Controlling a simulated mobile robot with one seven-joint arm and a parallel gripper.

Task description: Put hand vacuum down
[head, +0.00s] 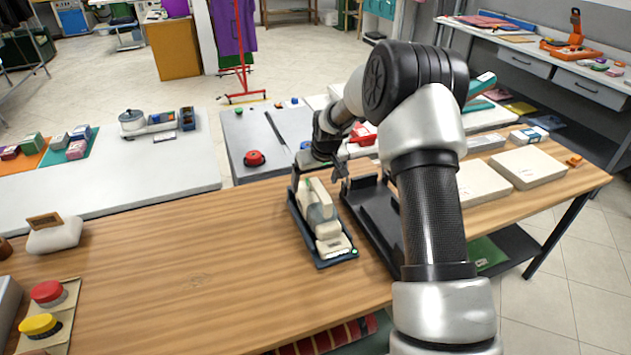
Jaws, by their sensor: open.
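The hand vacuum (325,228) is cream-white with a greyish clear part. It rests on a dark blue-grey tray (338,262) on the wooden table, near the picture's middle. My gripper (318,176) is just above and behind the vacuum's far end. Its jaws are open and hold nothing that I can see. The fingertips are small and partly hidden by the arm, so I cannot tell whether they touch the vacuum.
A black open tray (372,222) stands right of the vacuum, partly behind my arm. White boxes (527,166) lie at the table's right. Red and yellow buttons (48,293) and a cream block (54,235) are at the left. The wooden surface (190,260) between is clear.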

